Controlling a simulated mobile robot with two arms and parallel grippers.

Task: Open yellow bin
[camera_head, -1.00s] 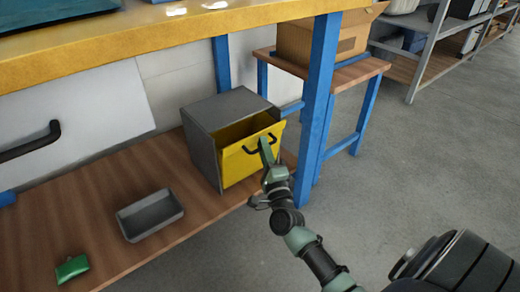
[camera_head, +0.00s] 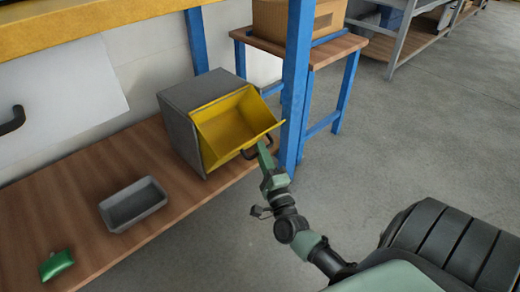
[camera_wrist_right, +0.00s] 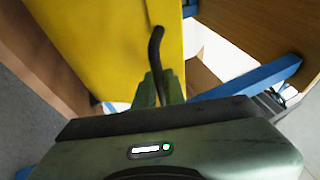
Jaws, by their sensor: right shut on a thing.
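The yellow bin (camera_head: 236,118) sits in a grey housing (camera_head: 185,125) on the wooden lower shelf. Its front is tilted outward and down, and its empty-looking inside shows from above. My right gripper (camera_head: 264,147) is at the bin's front, shut on its dark handle. In the right wrist view the dark curved handle (camera_wrist_right: 156,55) runs down between the gripper's fingers (camera_wrist_right: 160,90), in front of the yellow face (camera_wrist_right: 110,40). My left gripper is not in view.
A blue post (camera_head: 295,85) stands close to the right of the bin. A grey tray (camera_head: 134,206) and a green object (camera_head: 57,265) lie on the wooden shelf (camera_head: 90,200). A small table with a cardboard box (camera_head: 270,20) is behind. Open floor lies to the right.

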